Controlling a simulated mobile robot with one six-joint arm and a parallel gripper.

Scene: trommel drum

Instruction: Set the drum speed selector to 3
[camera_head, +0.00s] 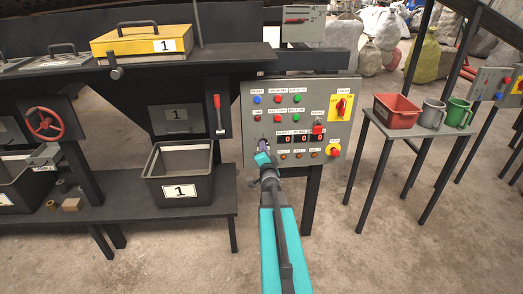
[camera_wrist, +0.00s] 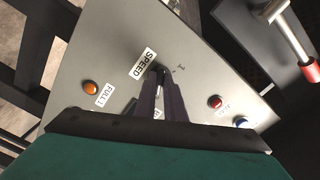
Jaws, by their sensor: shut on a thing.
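The grey control panel (camera_head: 340,132) stands right of centre in the head view and fills much of the wrist view. The drum speed selector (camera_wrist: 158,69) is a small dark knob beside the SPEED label (camera_wrist: 143,63) in the wrist view. My gripper (camera_wrist: 161,82) is shut on the knob, with its two dark fingers covering most of it. In the head view my gripper (camera_head: 264,145) is at the panel's lower left and hides the selector. A small mark (camera_wrist: 180,68) shows beside the knob. The knob's pointer and its setting cannot be read.
An orange FULL 1 lamp (camera_wrist: 91,88) and a red button (camera_wrist: 215,101) are near my fingers. A red-handled lever (camera_head: 217,110) hangs left of the panel. A black bin (camera_head: 181,162) stands at left, and a small table holds a red bin (camera_head: 397,117) at right.

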